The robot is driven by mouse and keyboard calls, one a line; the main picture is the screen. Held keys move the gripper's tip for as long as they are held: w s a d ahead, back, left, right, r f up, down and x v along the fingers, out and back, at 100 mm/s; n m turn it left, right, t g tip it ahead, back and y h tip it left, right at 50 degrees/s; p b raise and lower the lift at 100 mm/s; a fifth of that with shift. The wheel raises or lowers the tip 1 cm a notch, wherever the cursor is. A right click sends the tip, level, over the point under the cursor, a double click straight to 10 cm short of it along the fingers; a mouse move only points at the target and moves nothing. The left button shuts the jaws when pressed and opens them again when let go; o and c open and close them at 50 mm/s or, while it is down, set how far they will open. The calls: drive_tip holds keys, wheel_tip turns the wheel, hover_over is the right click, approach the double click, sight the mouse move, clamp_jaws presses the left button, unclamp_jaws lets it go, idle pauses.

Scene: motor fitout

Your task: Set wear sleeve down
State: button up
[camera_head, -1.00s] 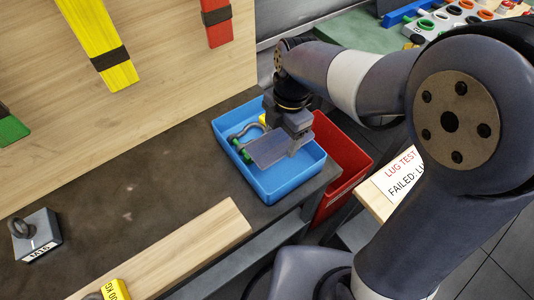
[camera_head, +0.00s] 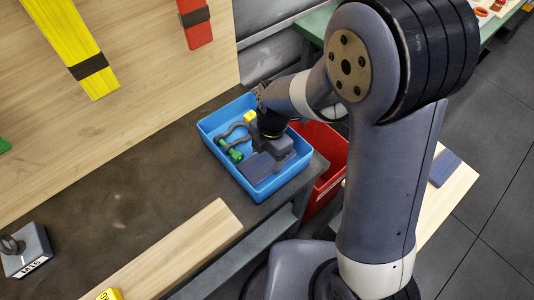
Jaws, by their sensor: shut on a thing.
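The wear sleeve (camera_head: 260,169) is a flat blue-grey piece. My gripper (camera_head: 277,151) is shut on it, with the jaws at its upper right edge. The sleeve is inside the blue tray (camera_head: 217,158), towards the near right end. It looks low in the tray, but I cannot tell whether it touches the floor of it. The jaws and wrist hide part of the sleeve and the tray's right side.
A grey shackle with a green pin (camera_head: 235,155) and a yellow item (camera_head: 249,116) lie in the tray left of the gripper. A red bin (camera_head: 327,183) stands beside the bench. A wooden plank (camera_head: 180,245) and a grey block with a ring (camera_head: 27,252) are on the bench.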

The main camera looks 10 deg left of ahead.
drive_tip(key=shift+f, duration=0.15)
drive_tip(key=o, duration=1.1)
drive_tip(key=r, duration=0.8)
drive_tip(key=w+d+r, duration=0.1)
drive_tip(key=r, duration=0.3)
drive_tip(key=shift+r, duration=0.15)
